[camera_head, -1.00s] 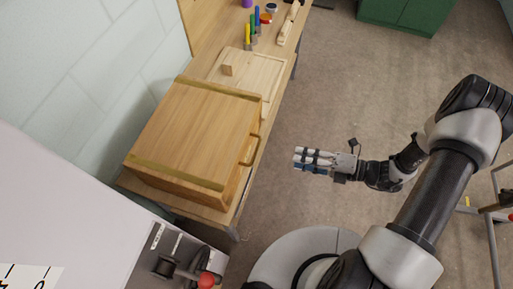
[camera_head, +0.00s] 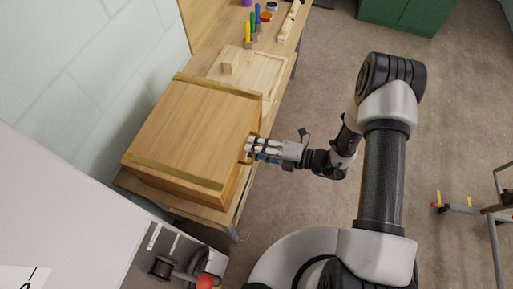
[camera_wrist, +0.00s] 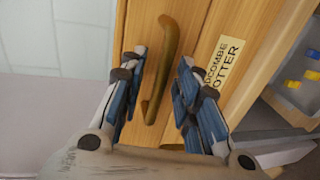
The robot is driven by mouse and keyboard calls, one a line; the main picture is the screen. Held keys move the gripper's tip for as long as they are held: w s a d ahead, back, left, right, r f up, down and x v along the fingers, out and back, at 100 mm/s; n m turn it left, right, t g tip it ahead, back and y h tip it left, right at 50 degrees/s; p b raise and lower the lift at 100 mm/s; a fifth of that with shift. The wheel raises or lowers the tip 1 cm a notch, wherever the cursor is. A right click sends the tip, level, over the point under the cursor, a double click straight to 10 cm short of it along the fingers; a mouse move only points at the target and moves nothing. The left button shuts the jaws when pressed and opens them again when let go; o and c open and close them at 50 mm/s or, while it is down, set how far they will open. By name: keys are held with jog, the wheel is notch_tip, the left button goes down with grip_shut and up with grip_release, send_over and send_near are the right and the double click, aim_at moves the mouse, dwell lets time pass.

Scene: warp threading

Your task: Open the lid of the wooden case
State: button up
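The wooden case (camera_head: 195,132) stands on the workbench, its lid shut. Two darker bands run across its top. A brass-coloured handle (camera_wrist: 163,68) is on its front face and shows between my fingers in the wrist view. My gripper (camera_head: 249,149) is at the case's front, at the handle, in the head view. In the wrist view my gripper (camera_wrist: 158,92) has its blue-padded fingers apart, one on each side of the handle, with gaps visible. The fingers hide part of the handle in the head view.
A label (camera_wrist: 222,60) is on the case front, right of the handle. A light wooden board (camera_head: 252,72) with a small block lies beyond the case. A pale wall is behind the case; open floor (camera_head: 300,100) lies in front.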

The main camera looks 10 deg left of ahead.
jog(key=shift+c, duration=0.6)
grip_shut()
